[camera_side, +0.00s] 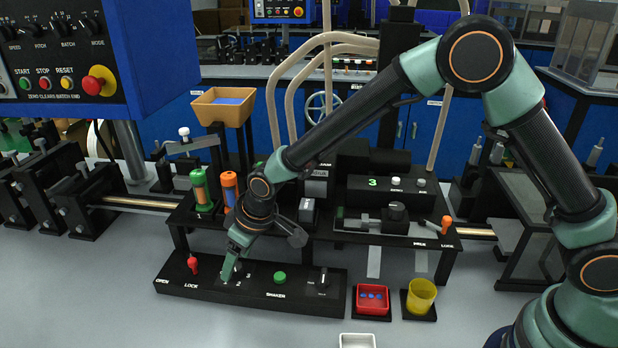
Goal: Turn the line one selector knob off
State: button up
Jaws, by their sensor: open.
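My gripper (231,262) points down at the low black front panel (185,284), its fingertips at a dark knob (239,267) between the red lever and the green button. The gripper is open. The fingers partly cover this knob, so I cannot tell its setting or whether they touch it. A second dark knob (323,280) with small white marks stands at the panel's right end, clear of the gripper. The labels are too small to tell which knob is the line one selector.
On the panel are a red lever (193,265) and a green button (280,278). To its right stand a red tray (372,299) with blue pieces and a yellow cup (420,296). Behind is a raised black fixture (415,228). The grey bench in front is mostly clear.

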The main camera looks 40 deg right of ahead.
jog(key=shift+x, duration=0.75)
grip_shut()
jog(key=shift+m, duration=0.7)
jog(key=shift+a, duration=0.1)
grip_release()
jog(key=v, duration=1.2)
